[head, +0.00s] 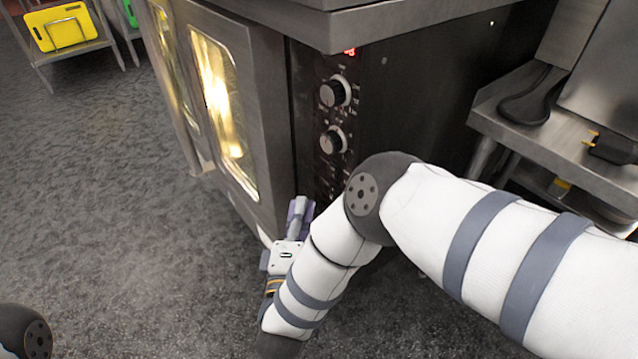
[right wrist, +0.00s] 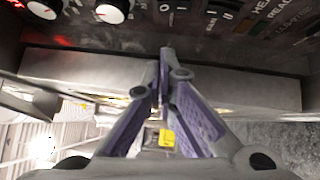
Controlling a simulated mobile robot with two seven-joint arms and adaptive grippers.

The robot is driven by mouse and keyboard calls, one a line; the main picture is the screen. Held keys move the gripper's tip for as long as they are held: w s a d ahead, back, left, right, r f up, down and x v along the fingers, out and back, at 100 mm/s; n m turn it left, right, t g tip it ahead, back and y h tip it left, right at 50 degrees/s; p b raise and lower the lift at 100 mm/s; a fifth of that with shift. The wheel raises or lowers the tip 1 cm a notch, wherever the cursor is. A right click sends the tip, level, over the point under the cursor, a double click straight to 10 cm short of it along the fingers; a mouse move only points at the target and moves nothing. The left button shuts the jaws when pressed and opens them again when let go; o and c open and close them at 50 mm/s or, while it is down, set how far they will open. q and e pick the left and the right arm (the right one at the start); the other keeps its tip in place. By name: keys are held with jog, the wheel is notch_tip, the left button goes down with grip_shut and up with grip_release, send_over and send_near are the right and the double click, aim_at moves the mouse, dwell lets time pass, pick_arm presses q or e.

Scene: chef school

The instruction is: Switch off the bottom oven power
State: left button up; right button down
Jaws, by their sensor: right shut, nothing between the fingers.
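The bottom oven (head: 260,190) is a steel oven with a lit glass door (head: 225,105). To the right of the door is its dark control panel (head: 318,110) with an upper knob (head: 335,92) and a lower knob (head: 333,141). A red display (head: 349,50) glows at the panel's top. My right gripper (head: 300,205) is shut and empty, low in front of the panel's lower part. In the right wrist view, the fingertips (right wrist: 165,58) point at the panel's lower edge, below a row of small marked controls (right wrist: 205,14). I cannot tell which is the power switch. My left gripper is out of view.
A steel ledge (head: 330,22) overhangs the panel. A steel table (head: 545,140) with a black pan-like item (head: 525,108) stands at the right. A rack with a yellow board (head: 62,28) is at the far left. The floor in front is clear.

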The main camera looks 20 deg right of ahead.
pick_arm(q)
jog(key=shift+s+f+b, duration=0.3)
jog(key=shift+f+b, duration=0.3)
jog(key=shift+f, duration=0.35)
pick_arm(e)
jog(key=w+d, duration=0.5)
jog(key=w, duration=0.1)
jog(key=shift+d+r, duration=0.4)
jog(key=shift+r, duration=0.05)
